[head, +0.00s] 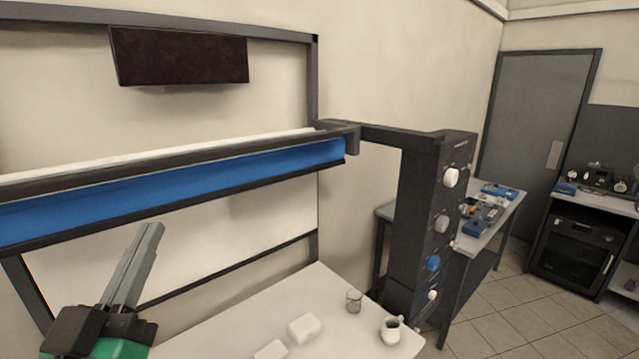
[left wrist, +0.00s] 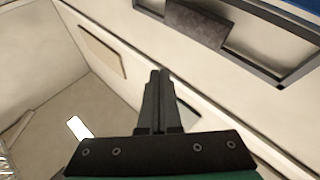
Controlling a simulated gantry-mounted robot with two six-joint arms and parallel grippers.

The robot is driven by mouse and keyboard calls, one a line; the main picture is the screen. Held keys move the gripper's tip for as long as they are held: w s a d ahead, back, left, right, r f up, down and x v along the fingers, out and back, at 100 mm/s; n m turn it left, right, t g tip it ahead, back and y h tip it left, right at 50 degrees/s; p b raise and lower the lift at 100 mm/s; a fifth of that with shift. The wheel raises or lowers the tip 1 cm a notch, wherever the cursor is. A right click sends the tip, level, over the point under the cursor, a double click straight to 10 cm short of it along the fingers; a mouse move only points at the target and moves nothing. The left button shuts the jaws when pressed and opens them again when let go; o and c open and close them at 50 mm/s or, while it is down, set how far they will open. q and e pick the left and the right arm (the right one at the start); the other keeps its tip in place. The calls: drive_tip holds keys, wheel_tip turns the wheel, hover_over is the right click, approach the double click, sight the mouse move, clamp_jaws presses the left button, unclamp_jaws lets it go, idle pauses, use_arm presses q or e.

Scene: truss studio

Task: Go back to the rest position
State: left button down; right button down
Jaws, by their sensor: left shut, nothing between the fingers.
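My left gripper (head: 150,236) is at the lower left of the head view, with its grey fingers pointing up and slightly right. It is shut and empty, in front of the pale wall below the blue-faced rail. In the left wrist view the shut fingers (left wrist: 158,78) point up the middle, with nothing between them. My right gripper is in neither view.
A blue and black rail (head: 180,188) crosses above the left gripper. A white table (head: 243,318) below holds a glass (head: 354,301), a white jug (head: 390,331) and white blocks (head: 305,328). A dark post with knobs (head: 425,215) stands right. Tiled floor lies beyond.

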use_arm(q)
drive_tip(key=s+d+r+m+t+h+p, duration=0.1)
drive_tip(key=s+d+r+m+t+h, duration=0.3)
drive_tip(key=s+r, duration=0.85)
wheel_tip(320, 180, up, 16)
drive_tip(key=w+p, duration=0.1)
drive_tip(key=p, duration=1.5)
drive_tip(key=shift+n, duration=0.3)
